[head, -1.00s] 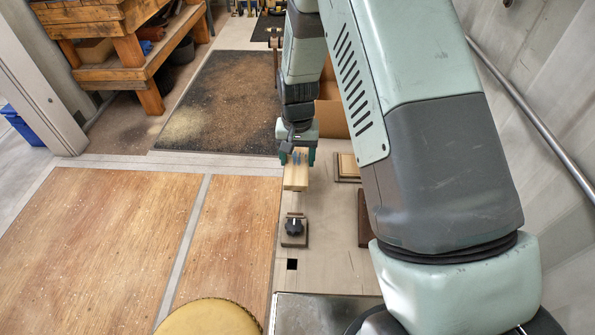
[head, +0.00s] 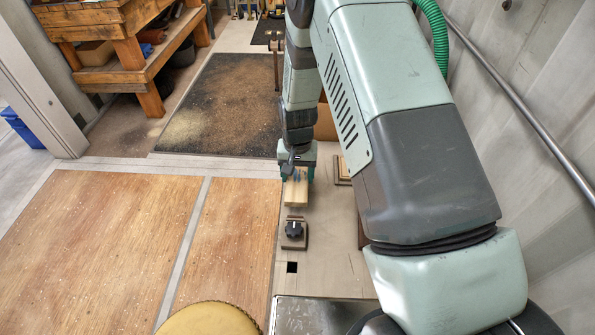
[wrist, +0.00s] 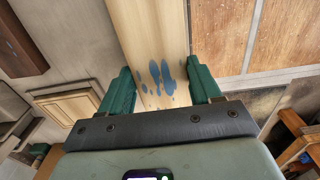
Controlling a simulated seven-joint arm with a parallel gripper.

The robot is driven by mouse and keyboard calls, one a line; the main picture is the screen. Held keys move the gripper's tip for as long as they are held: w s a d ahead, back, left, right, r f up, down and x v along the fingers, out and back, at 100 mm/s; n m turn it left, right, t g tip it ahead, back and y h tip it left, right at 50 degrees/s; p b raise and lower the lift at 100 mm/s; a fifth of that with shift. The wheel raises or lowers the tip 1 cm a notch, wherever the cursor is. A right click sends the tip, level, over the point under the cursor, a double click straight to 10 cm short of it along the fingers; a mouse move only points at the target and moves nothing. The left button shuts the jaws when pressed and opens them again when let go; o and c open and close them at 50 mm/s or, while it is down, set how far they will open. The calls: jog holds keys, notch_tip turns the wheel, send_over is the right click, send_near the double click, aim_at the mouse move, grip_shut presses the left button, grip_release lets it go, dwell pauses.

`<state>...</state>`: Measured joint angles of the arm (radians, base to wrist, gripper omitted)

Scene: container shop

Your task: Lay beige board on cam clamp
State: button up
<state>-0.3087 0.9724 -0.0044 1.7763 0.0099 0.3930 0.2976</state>
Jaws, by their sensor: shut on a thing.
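My gripper (head: 296,176) is shut on the beige board (head: 296,193), a pale wooden board that it holds above the bench. In the wrist view the board (wrist: 150,35) runs up from between the green fingers of my gripper (wrist: 163,88) and has blue paint-like spots. The cam clamp (head: 294,232), a brown block with a black knob, sits on the bench just in front of the board in the head view. The clamp does not show in the wrist view, where the board covers the middle.
The bench top (head: 328,240) is bare around the clamp, with a dark square hole (head: 292,267) in front of it. A framed wooden panel (head: 343,170) lies right of the gripper, and a dark brown block (wrist: 20,45) shows in the wrist view. A metal plate (head: 315,313) lies at the near end.

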jog(key=shift+f, duration=0.15)
jog(key=o, duration=1.1)
jog(key=shift+o, duration=0.2)
notch_tip(320, 180, up, 14)
notch_tip(320, 180, up, 9)
jog(key=t, duration=0.1)
send_over(298, 177)
jog(key=s+d, duration=0.2)
jog(key=d, duration=0.1)
jog(key=s+d+r+t, duration=0.1)
jog(key=s+d+r, duration=0.15)
jog(key=r, duration=0.35)
jog(key=s+d+r+t, duration=0.1)
jog(key=s+d+r, duration=0.1)
jog(key=s+r, duration=0.25)
jog(key=s+d+r+t, duration=0.1)
jog(key=s+d+r, duration=0.2)
jog(key=s, duration=0.5)
jog(key=s+d+r+t, duration=0.1)
jog(key=s+d+r, duration=0.2)
jog(key=s, duration=0.5)
jog(key=shift+s+d+r+t, duration=0.2)
jog(key=shift+s+r+t, duration=0.15)
jog(key=shift+r, duration=0.4)
